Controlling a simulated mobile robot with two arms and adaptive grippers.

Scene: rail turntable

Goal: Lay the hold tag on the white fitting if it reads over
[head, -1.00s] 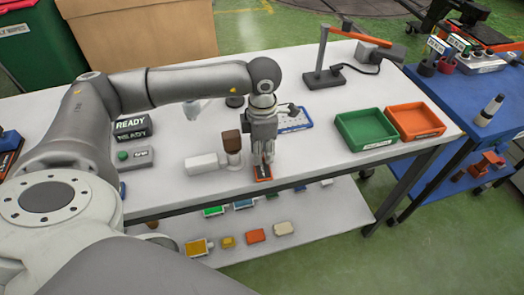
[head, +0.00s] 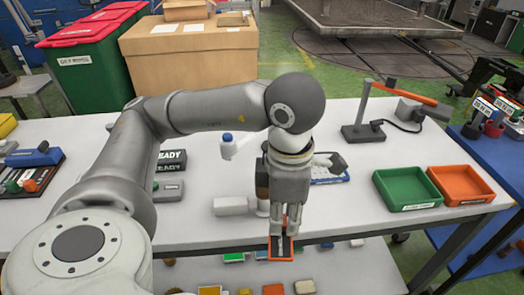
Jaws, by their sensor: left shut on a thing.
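My left gripper (head: 283,232) is shut on an orange-rimmed dark tag (head: 281,250), which looks like the hold tag. The tag hangs in front of the table's front edge. A white block (head: 230,206) lies on the table left of the gripper. Beside it a brown-topped white piece (head: 262,207) is mostly hidden behind the gripper. A white piece with a blue cap (head: 227,146) stands farther back. I cannot tell for certain which of these is the white fitting. A dark display (head: 172,158) shows "READY". My right gripper is out of view.
A green tray (head: 407,188) and an orange tray (head: 461,185) stand at the table's right. A blue-rimmed board (head: 328,178) is partly hidden behind the gripper. A lower shelf (head: 335,275) holds several small coloured pieces.

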